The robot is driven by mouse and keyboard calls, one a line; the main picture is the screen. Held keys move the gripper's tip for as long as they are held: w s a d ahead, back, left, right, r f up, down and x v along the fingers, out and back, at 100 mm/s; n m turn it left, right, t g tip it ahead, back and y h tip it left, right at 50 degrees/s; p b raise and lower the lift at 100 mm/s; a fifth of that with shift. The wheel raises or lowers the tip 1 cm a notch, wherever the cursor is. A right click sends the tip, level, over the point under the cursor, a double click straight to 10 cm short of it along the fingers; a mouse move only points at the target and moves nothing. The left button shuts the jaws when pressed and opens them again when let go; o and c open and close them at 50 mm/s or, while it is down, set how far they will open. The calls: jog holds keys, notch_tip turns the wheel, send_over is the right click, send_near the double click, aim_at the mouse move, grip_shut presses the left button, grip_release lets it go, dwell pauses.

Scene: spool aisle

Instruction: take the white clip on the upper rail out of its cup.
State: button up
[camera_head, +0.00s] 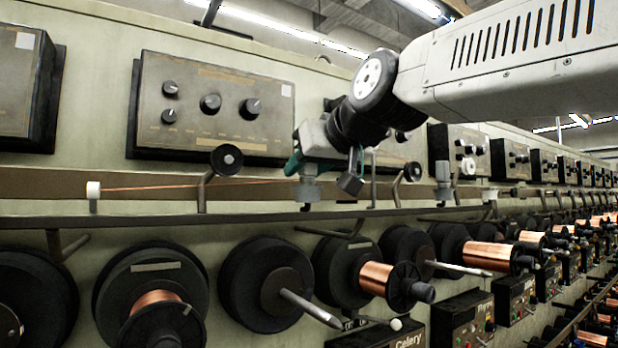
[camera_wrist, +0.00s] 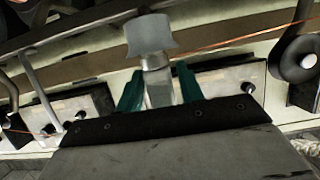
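The white clip (camera_wrist: 157,87), pale grey-white in this light, is a short narrow post. In the wrist view its end sits in a wider grey cup (camera_wrist: 150,34). The cup also shows on the upper rail in the head view (camera_head: 307,190), with the clip upright in it. My gripper (camera_wrist: 159,80) is at the clip, its teal fingers one on either side of it. The fingers look close to the clip, but I cannot tell whether they touch it. In the head view my gripper hides part of the clip.
The upper rail (camera_head: 250,217) runs across the panel. A copper wire (camera_head: 150,187) passes close behind my gripper from a white guide (camera_head: 93,190). A dark guide wheel (camera_head: 227,159) stands left of it. A similar clip and cup (camera_head: 443,183) stand to the right. Spools (camera_head: 265,285) fill the space below.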

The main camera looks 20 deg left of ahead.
grip_shut()
jog(key=shift+r, duration=0.85)
notch_tip(320, 180, up, 2)
jog(key=shift+r, duration=0.1)
jog(key=s+d+r, duration=0.1)
jog(key=s+d, duration=0.9)
jog(key=s, duration=0.2)
jog(key=shift+s+d, duration=0.2)
